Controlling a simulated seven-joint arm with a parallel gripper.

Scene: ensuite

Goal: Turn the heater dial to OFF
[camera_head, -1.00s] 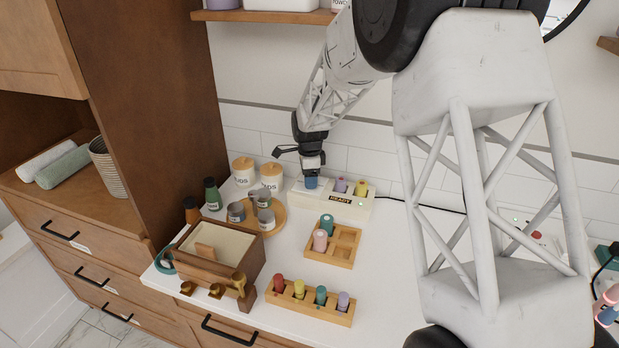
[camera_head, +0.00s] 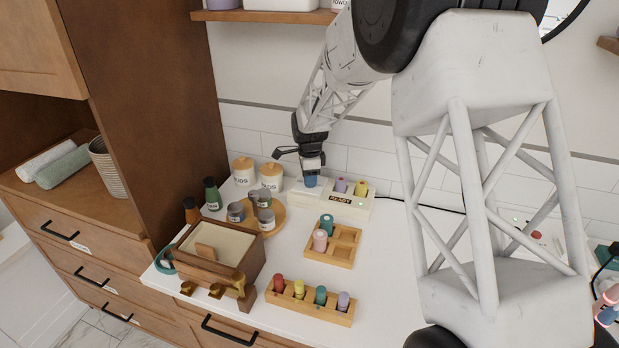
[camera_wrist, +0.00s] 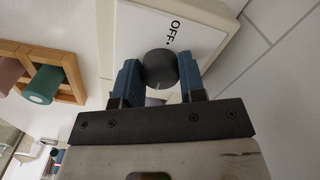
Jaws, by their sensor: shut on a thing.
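The heater (camera_head: 340,208) is a low white box at the back of the counter, with a lit READY display (camera_head: 341,201). Its dark grey round dial (camera_wrist: 159,68) shows in the wrist view, beside the printed word OFF (camera_wrist: 174,32) and a small dot. A pale line on the dial's near side lies away from that dot. My gripper (camera_wrist: 160,82) is shut on the dial, a blue finger on each side. In the head view my gripper (camera_head: 311,181) is at the left end of the heater; the dial is hidden there.
Purple and yellow cylinders (camera_head: 361,188) stand in the heater's right part. A wooden tray (camera_head: 345,237) holds green and pink rollers in front. A wooden rack (camera_head: 310,307), brown box (camera_head: 218,257) and lidded jars (camera_head: 271,177) stand nearby. A tiled wall is close behind.

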